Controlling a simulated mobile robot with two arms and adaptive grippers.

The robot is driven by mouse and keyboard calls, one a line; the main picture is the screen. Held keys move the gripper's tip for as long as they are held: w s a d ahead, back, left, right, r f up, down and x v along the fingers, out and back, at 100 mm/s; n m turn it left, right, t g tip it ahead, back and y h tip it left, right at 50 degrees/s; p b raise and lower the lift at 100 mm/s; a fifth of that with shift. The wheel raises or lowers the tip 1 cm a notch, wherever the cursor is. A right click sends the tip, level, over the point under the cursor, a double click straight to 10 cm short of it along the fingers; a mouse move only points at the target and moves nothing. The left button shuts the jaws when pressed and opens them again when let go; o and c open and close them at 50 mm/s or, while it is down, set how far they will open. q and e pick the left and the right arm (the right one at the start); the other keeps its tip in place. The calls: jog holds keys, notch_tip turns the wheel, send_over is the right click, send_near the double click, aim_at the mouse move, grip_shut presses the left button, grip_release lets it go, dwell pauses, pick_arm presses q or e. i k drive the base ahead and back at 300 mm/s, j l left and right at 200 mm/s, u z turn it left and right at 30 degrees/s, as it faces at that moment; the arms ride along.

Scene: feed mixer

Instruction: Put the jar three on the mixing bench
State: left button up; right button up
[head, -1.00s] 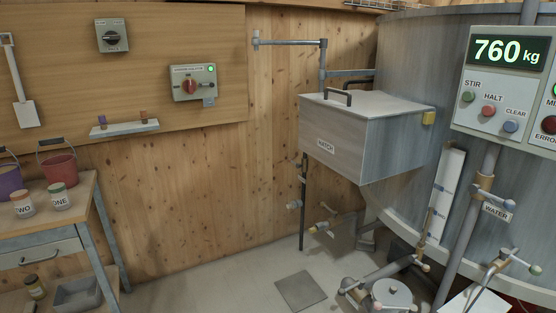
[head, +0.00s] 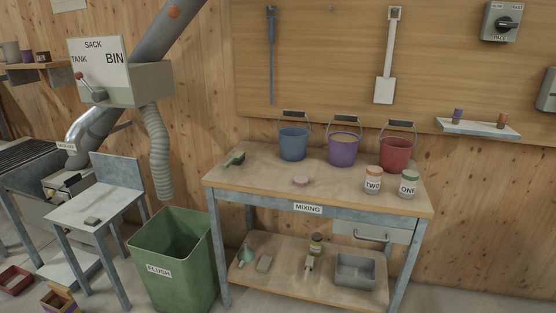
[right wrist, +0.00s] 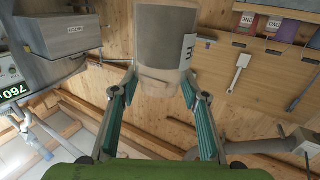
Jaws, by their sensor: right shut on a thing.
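The mixing bench (head: 335,188) stands right of centre in the head view, with a MIXING label on its front edge. Jar two (head: 373,181) and jar one (head: 408,184) stand upright near its right end. In the right wrist view my right gripper (right wrist: 160,92) is shut on a pale, greyish jar (right wrist: 165,40). Only part of its label shows, at its right side, so I cannot read the full name. No jar three shows on the bench. My left gripper is in neither current view.
Blue (head: 293,144), purple (head: 343,150) and red (head: 397,154) buckets line the bench's back. The front middle is clear. A green FLUSH bin (head: 172,265) stands left of the bench.

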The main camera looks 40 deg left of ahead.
aim_at(266, 175)
jog(key=j+u, duration=0.15)
jog(key=j, duration=0.4)
jog(key=j+u, duration=0.1)
jog(key=j, duration=0.5)
jog(key=j+u, duration=0.15)
jog(key=j, duration=0.4)
jog(key=i+j+u, duration=0.15)
jog(key=j, duration=0.4)
jog(key=i+j+u, duration=0.1)
jog(key=j, duration=0.45)
